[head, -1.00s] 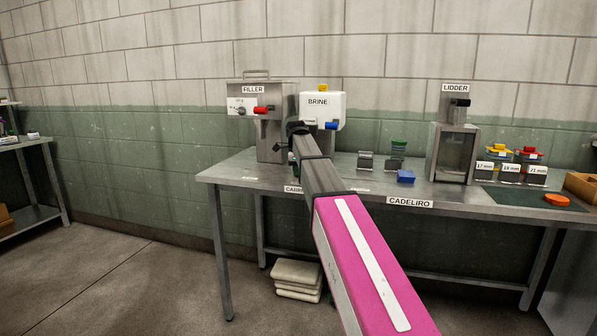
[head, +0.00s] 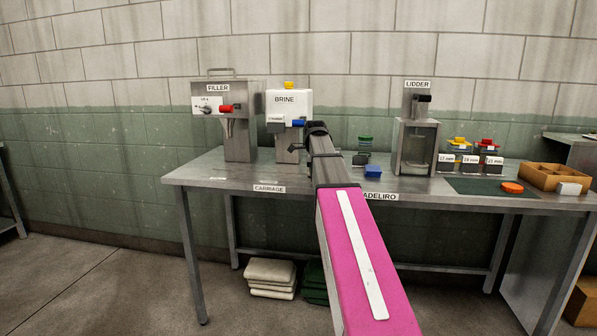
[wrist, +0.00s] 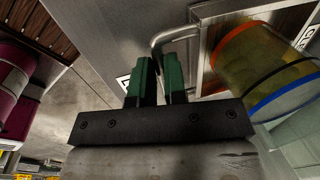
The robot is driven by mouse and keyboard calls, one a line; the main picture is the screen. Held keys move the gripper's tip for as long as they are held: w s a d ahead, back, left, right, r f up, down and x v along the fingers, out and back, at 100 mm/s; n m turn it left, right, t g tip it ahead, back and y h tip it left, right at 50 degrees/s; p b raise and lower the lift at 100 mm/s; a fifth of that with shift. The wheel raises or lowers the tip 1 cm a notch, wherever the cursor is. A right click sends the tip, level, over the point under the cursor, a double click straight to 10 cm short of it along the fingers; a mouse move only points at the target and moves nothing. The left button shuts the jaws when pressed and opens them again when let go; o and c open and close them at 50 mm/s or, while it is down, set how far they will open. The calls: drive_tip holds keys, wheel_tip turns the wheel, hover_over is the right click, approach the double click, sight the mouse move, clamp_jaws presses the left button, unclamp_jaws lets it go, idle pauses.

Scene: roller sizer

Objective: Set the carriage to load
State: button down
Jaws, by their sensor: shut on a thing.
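The CARRIAGE label (head: 269,188) is on the front edge of the steel bench (head: 215,172). The carriage itself is mostly hidden behind my arm in the head view. In the wrist view a bent metal handle (wrist: 172,35) runs down between the green fingertips of my gripper (wrist: 156,82), which is shut on it. A glass jar (wrist: 262,65) with yellowish contents, an orange band and a blue band is close to the right of the handle. The filler (head: 236,100), brine unit (head: 290,105) and lidder (head: 417,145) stand along the back. I cannot tell which position the carriage is in.
The bench's left front is clear.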

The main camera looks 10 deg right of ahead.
drive_tip(key=shift+s+d, duration=0.3)
drive_tip(key=shift+d, duration=0.4)
drive_tip(key=shift+s+d, duration=0.35)
drive_tip(key=shift+d, duration=0.3)
drive_tip(key=shift+s+d, duration=0.3)
drive_tip(key=shift+d, duration=0.4)
drive_tip(key=c, duration=1.2)
unclamp_jaws()
drive_tip(key=shift+d, duration=0.1)
drive_tip(key=shift+o, duration=0.2)
drive_tip(key=shift+s+r, duration=0.1)
drive_tip(key=shift+r, duration=0.4)
wheel_tip(320, 180, up, 10)
drive_tip(key=s, duration=0.1)
drive_tip(key=shift+s+a+f, duration=0.2)
drive_tip(key=shift+s+a, duration=0.2)
drive_tip(key=shift+a, duration=0.05)
